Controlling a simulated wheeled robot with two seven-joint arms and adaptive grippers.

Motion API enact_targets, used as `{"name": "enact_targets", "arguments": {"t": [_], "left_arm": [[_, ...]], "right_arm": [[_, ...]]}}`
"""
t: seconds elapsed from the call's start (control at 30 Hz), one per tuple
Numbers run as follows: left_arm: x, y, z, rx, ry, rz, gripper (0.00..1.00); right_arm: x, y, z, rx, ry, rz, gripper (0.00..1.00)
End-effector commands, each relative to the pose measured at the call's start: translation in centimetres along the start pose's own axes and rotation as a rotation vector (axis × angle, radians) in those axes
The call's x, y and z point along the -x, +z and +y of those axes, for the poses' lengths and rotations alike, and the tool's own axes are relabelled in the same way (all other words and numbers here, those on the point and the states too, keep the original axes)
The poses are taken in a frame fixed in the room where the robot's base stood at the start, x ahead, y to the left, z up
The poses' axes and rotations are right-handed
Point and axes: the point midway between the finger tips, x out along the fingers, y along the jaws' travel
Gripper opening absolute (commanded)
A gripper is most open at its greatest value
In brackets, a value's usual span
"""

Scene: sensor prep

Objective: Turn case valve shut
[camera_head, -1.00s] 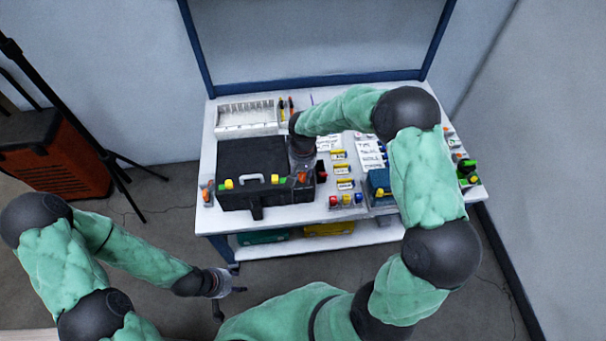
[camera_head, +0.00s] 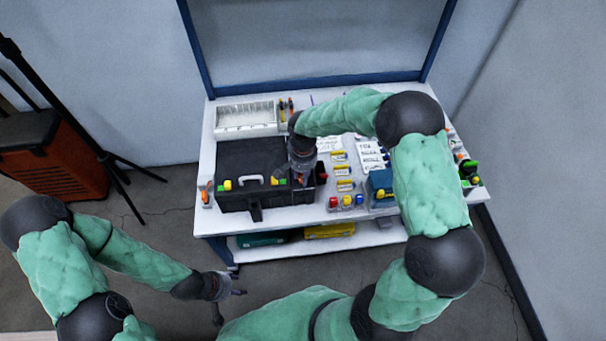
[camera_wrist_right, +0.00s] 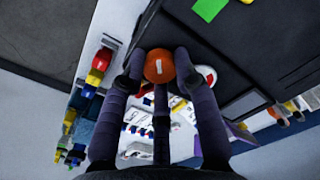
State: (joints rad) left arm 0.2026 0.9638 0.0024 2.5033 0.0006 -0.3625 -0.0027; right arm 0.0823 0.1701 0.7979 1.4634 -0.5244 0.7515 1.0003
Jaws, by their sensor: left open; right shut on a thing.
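The black case (camera_head: 262,160) lies closed on the workbench, with a white handle, a yellow piece and green pieces along its front. An orange round knob with a white mark (camera_wrist_right: 159,66), which looks like the case valve, shows in the right wrist view. My right gripper (camera_head: 303,178) is at the case's front right corner. In the right wrist view, its dark fingers are closed around the orange knob. In the head view the gripper hides the knob. My left gripper (camera_head: 232,300) is open and empty, low in front of the bench and away from the case.
A white tray (camera_head: 246,119) stands behind the case. Red, yellow and blue knobs (camera_head: 346,201), small yellow-labelled boxes (camera_head: 343,171) and a blue box (camera_head: 381,183) crowd the bench right of the case. An orange-black cabinet (camera_head: 50,165) and tripod stand left.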

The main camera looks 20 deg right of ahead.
Motion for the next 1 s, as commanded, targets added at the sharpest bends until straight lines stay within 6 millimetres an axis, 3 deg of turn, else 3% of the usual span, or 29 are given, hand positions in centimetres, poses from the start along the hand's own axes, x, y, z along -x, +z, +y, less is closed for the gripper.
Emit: {"name": "enact_targets", "arguments": {"t": [0.27,0.3,0.37,0.77,1.0], "left_arm": [[0.0,0.0,0.0,0.0,0.0,0.0,0.49],[0.0,0.0,0.0,0.0,0.0,0.0,0.49],[0.0,0.0,0.0,0.0,0.0,0.0,0.49],[0.0,0.0,0.0,0.0,0.0,0.0,0.49],[0.0,0.0,0.0,0.0,0.0,0.0,0.49]], "right_arm": [[-0.1,0.1,0.0,-0.001,0.0,-0.001,0.0],[-0.1,0.1,0.0,-0.001,0.0,-0.001,0.42],[-0.1,0.1,0.0,-0.001,0.0,-0.001,0.54],[0.4,0.0,0.0,0.0,0.0,0.001,0.54],[4.0,-0.1,-0.1,-0.001,-0.003,0.004,0.54]]}}
